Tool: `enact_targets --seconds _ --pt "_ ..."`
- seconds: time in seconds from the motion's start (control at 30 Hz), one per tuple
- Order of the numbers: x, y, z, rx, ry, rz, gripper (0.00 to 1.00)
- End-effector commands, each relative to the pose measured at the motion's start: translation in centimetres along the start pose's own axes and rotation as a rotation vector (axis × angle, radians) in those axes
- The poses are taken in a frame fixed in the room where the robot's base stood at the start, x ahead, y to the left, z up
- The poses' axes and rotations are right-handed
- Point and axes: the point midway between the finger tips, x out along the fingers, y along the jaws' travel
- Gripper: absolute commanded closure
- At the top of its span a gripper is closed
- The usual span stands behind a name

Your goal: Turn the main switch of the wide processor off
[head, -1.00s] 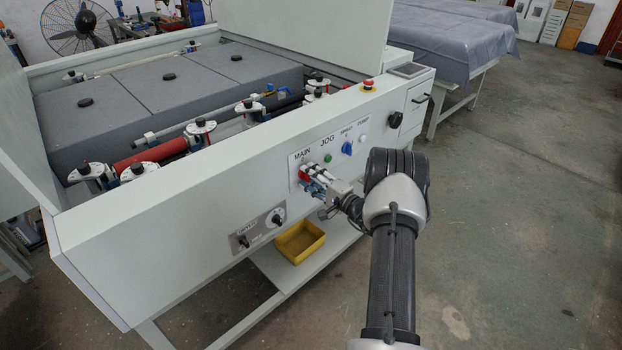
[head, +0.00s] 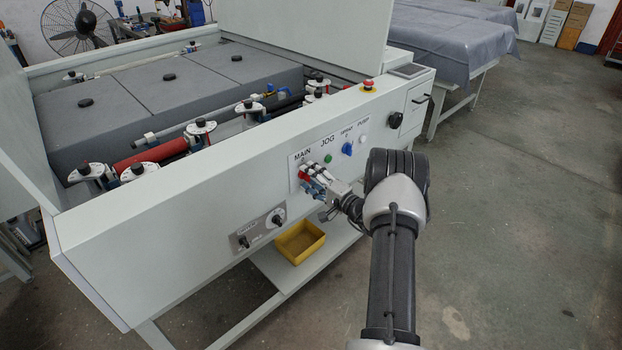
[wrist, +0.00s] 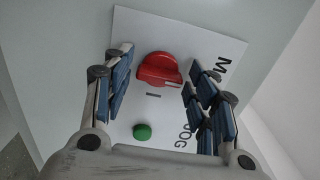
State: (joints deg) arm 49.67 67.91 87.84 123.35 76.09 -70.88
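The wide processor (head: 180,225) is a pale grey machine with a sloping front panel. Its main switch (wrist: 158,70) is a red rotary knob on a white plate, under the MAIN label. In the wrist view the knob's ridge runs roughly left to right, with a pale mark at its right end, on the label's side. A small dark dash is printed below it. My gripper (wrist: 162,90) is open, with blue-padded fingers on either side of the knob; gaps show between them and it. In the head view my gripper (head: 314,180) largely covers the switch.
A green JOG button (wrist: 142,131) is close below the switch in the wrist view. A blue knob (head: 347,148), a red emergency stop (head: 368,85) and a black knob (head: 395,119) are farther right. A yellow bin (head: 300,242) sits below.

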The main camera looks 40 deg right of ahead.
Motion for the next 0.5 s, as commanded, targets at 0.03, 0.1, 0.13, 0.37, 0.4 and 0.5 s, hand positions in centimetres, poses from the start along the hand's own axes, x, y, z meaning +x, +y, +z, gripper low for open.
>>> enact_targets --seconds 0.03,0.1,0.13,0.37,0.4,0.5 --pt "0.0 0.0 0.0 0.0 0.0 0.0 0.41" --pt "0.0 0.0 0.0 0.001 0.0 0.0 0.38" --pt "0.0 0.0 0.0 0.001 0.0 0.0 0.38" --pt "-0.03 0.0 -0.01 0.001 0.0 0.0 0.38" --pt "-0.12 0.0 -0.03 0.001 0.001 0.0 0.38" --pt "-0.85 0.0 -0.13 0.002 0.002 0.001 0.38"
